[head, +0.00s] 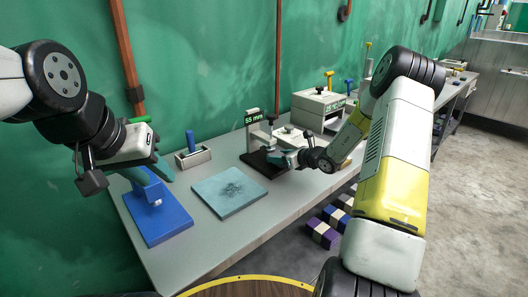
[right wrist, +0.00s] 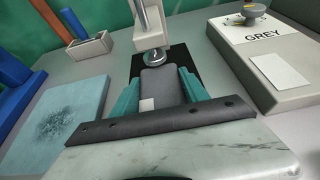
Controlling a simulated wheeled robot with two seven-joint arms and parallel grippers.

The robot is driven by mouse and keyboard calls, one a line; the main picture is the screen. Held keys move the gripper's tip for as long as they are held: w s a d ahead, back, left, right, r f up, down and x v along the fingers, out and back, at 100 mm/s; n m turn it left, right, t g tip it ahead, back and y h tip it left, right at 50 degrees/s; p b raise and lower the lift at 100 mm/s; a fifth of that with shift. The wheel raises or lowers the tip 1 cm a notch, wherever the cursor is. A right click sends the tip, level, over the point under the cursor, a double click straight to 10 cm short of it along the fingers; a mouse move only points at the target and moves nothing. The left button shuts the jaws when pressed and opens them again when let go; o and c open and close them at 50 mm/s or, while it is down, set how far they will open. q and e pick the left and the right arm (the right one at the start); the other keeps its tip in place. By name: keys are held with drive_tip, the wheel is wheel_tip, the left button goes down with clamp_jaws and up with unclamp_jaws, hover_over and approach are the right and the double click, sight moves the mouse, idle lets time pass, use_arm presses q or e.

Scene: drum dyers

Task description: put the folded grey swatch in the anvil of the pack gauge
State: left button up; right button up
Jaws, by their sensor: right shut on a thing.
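The folded grey swatch (right wrist: 168,84), with a pale patch at its near end, lies between the teal fingers of my right gripper (right wrist: 164,92), which is shut on it. The pack gauge (head: 256,122), marked 55 mm, has a black base (head: 258,161). In the right wrist view its round metal foot (right wrist: 153,57) is at the swatch's far end; whether the swatch is under it I cannot tell. In the head view my right gripper (head: 286,157) is over the base and hides the swatch. My left gripper (head: 150,172) is near a blue stand (head: 165,217); its finger gap is unclear.
A teal pad (head: 229,193) lies left of the gauge. A grey holder (head: 193,158) with a blue handle stands behind it. A box labelled GREY (right wrist: 275,60) stands close on the gauge's right. The table's front edge is clear.

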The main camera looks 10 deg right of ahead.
sight(272, 151)
drive_tip(key=w+a, duration=0.1)
drive_tip(key=w, duration=0.1)
drive_tip(key=w+a, duration=0.2)
drive_tip(key=shift+d+f, duration=0.15)
drive_tip(key=shift+f, duration=0.55)
drive_tip(key=shift+f, duration=0.2)
drive_tip(key=o, duration=1.5)
drive_tip(key=shift+c, duration=0.2)
